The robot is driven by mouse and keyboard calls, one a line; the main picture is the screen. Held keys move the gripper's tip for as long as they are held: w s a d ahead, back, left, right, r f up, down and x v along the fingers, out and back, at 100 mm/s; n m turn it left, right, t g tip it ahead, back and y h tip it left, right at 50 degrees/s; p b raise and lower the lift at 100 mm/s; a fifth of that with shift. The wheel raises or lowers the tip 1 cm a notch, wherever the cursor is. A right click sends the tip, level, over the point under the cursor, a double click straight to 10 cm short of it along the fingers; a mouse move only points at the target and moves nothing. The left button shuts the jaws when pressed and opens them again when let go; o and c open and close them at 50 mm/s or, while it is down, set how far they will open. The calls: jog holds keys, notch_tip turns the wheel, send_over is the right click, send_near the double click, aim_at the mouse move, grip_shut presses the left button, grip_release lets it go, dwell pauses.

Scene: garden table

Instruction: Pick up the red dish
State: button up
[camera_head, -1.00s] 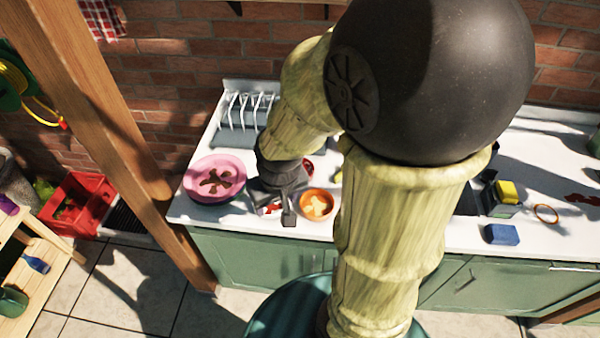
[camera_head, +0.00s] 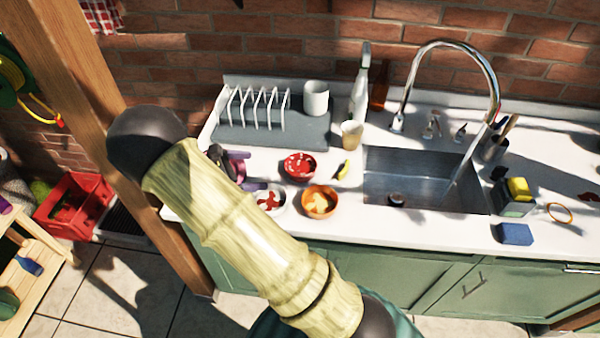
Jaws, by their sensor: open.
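The red dish (camera_head: 299,166) is a small round red bowl with pale and red patches inside, upright on the white counter. My gripper (camera_head: 249,171) is just left of it, low over the counter. Its jaws are apart with nothing seen between them, and they do not touch the dish. My arm partly covers the gripper's left side.
An orange bowl (camera_head: 319,203) and a white bowl (camera_head: 272,211) with red contents stand in front of the dish. The sink (camera_head: 425,165) and a grey rack mat (camera_head: 300,133) are close by.

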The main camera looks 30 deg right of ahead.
aim_at(287, 171)
jog(key=shift+w+a+h, duration=0.15)
jog(key=shift+w+h, duration=0.15)
jog(key=p+x, duration=0.2)
jog(key=x, duration=0.9)
jog(key=shift+d+f+p, duration=0.1)
jog(key=shift+d+p, duration=0.2)
jog(key=shift+d+f, duration=0.15)
jog(key=shift+d, duration=0.1)
jog(key=x, duration=0.1)
jog(key=p+x, duration=0.1)
jog(key=x, duration=0.1)
jog(key=p+x, duration=0.1)
jog(key=x, duration=0.1)
jog(key=shift+w+d+f, duration=0.1)
jog(key=shift+w+d, duration=0.05)
jog(key=shift+w, duration=0.15)
jog(key=shift+c, duration=0.4)
